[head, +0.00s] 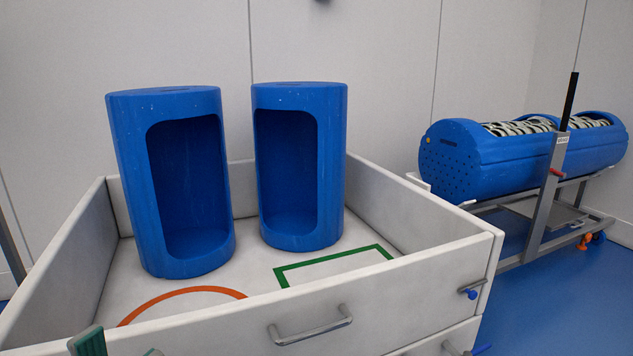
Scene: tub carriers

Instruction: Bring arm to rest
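Two blue tubs (172,180) (299,165) stand upright and side by side inside a white walled bench top, their large openings facing me. The openings look empty. My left gripper (120,347) shows only as two greenish fingertips at the bottom left edge, in front of the bench's front wall. The tips are apart with nothing visible between them; the rest of it is cut off by the frame. It is clear of both tubs. My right gripper is not in view.
The white bench (390,290) has raised walls and a metal handle (311,326). An orange curve (180,293) and a green rectangle outline (330,258) mark its floor. A wheeled rack (545,205) at right carries a blue cylinder (480,160) lying on its side. Blue floor is open at lower right.

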